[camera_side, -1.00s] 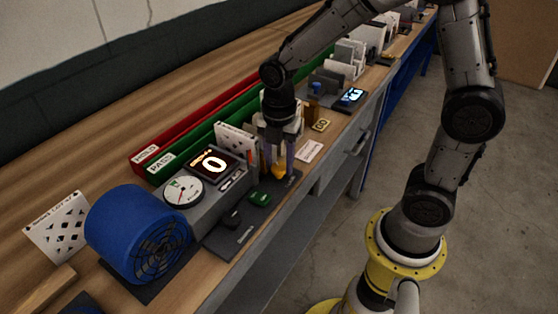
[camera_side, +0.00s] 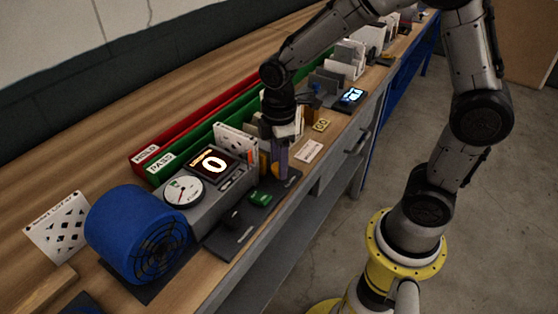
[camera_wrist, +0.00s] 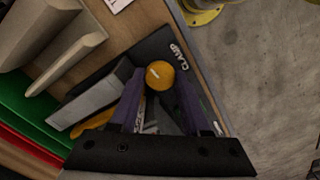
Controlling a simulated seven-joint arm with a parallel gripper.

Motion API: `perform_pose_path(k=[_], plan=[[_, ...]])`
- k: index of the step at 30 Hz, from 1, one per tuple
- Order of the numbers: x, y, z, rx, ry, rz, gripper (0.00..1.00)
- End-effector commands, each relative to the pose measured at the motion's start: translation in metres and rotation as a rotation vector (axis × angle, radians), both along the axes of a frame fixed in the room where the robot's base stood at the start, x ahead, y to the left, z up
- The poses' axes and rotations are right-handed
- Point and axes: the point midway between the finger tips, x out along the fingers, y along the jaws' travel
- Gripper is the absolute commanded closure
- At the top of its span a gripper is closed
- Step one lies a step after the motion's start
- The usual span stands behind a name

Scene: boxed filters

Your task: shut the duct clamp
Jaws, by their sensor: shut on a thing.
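The duct clamp sits on a dark base (camera_wrist: 184,42) lettered CLAMP. Its round orange-yellow knob (camera_wrist: 160,75) is between my fingertips in the wrist view. My gripper (camera_wrist: 160,86) has purple fingers and is shut on the knob, one finger on each side. In the side view my gripper (camera_side: 279,166) points down at the clamp, and the knob (camera_side: 275,171) shows only partly behind a finger. A grey block (camera_wrist: 95,103) and some yellow parts (camera_wrist: 92,129) lie beside the left finger. The lower part of the clamp lever is hidden by my gripper.
A green button (camera_side: 260,198) is close by. Green PASS (camera_side: 168,165) and red HOLD (camera_side: 150,153) trays run behind.

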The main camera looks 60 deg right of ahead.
Motion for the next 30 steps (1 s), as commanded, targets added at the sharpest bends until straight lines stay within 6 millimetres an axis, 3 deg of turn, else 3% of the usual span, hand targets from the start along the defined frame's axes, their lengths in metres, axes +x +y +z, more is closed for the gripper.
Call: perform_pose_path(k=[10,26,27,30], plan=[[0.0004,-0.0004,0.0017,0.000,-0.002,-0.131,1.00],[0.0005,-0.0004,0.0018,0.000,-0.003,-0.153,1.00],[0.0005,-0.0004,0.0018,0.000,-0.003,-0.153,0.48],[0.0005,-0.0003,0.0015,0.000,-0.003,-0.153,0.30]])
